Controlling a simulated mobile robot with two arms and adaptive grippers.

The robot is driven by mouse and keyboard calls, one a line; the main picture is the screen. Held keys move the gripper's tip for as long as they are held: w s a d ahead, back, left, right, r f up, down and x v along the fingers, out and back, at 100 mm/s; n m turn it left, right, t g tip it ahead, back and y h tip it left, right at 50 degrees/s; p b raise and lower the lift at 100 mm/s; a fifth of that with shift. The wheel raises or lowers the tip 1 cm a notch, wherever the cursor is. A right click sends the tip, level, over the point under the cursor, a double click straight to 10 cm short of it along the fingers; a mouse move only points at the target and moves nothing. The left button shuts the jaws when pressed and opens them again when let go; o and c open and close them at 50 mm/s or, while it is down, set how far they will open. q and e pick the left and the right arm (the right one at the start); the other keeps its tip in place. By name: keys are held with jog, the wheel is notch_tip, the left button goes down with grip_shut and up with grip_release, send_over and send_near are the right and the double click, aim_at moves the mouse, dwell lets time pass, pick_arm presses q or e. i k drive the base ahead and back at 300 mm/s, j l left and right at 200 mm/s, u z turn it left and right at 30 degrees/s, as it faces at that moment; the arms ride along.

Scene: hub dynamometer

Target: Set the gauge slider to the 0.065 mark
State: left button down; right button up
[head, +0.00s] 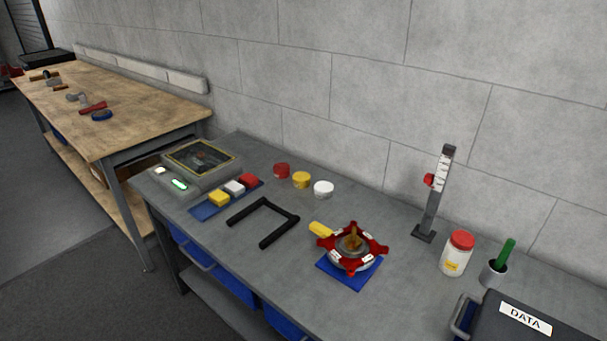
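The gauge (437,200) is a dark upright post on a small foot, standing at the back of the grey workbench near the wall. A white scale with marks runs along its upper part. The red slider (429,180) sits on the post near the lower part of the white scale. The scale's numbers are too small to read, so I cannot tell which mark the slider is at. Neither of my grippers shows in the head view.
Right of the gauge stand a red-lidded jar (456,254), a cup with a green handle (495,271) and a DATA box (525,318). Left are a red star-shaped hub (352,246) on a blue pad, a black U-shaped frame (264,219) and a grey scale device (199,163).

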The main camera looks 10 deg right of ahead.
aim_at(429, 178)
jog(key=z, duration=1.25)
jog(key=i+j+z, duration=0.25)
jog(key=j+z, duration=0.25)
jog(key=j, duration=0.7)
jog(key=j+z, duration=0.5)
jog(key=j, duration=0.7)
